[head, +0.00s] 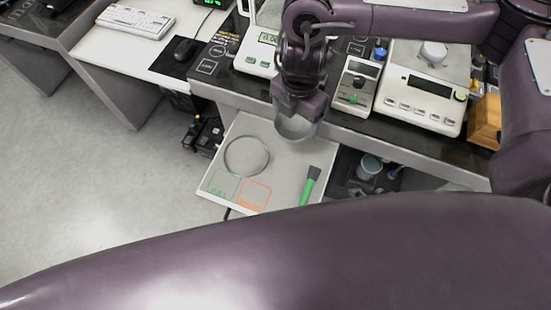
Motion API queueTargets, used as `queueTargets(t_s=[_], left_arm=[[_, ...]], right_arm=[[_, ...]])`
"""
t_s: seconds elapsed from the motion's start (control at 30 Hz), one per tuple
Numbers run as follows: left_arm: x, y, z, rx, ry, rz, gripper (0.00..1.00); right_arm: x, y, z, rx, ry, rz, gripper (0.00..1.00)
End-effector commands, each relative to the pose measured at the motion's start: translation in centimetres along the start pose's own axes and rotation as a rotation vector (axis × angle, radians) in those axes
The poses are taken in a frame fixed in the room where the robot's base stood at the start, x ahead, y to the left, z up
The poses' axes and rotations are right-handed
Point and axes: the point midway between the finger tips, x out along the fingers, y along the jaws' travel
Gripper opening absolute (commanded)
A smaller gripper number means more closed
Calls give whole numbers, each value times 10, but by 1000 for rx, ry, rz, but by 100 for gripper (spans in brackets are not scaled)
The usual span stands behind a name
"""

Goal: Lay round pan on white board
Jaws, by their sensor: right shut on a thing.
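The white board (285,163) lies below the edge of the dark bench, in the middle of the head view. A grey circle (246,157) shows on its left part, with a green and an orange marked square in front of it. My right gripper (297,108) points down over the board's back right part. It is shut on the round pan (295,129), a small grey metal dish. The pan appears to be above the board, but its exact height is hard to tell. The fingertips are partly hidden. My left gripper is not in view.
A green-handled brush (312,183) with a dark end lies on the board's right side. Behind stand a small white device (356,86) and a larger balance (424,90) on the bench. A white keyboard (135,21) and black mouse (186,49) are at upper left.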

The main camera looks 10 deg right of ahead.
Motion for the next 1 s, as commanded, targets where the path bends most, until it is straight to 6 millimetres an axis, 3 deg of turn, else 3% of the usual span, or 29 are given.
queueTargets(t_s=[0.17, 0.5, 0.77, 1.0], left_arm=[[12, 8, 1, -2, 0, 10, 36], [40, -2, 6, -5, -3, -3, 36], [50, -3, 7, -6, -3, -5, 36], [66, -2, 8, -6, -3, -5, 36]], right_arm=[[48, -2, -2, 4, 7, -7, 52], [136, -2, -2, 3, 5, -5, 52], [160, 0, -1, 0, 2, -2, 52], [192, 0, -1, 2, 2, -2, 52]])
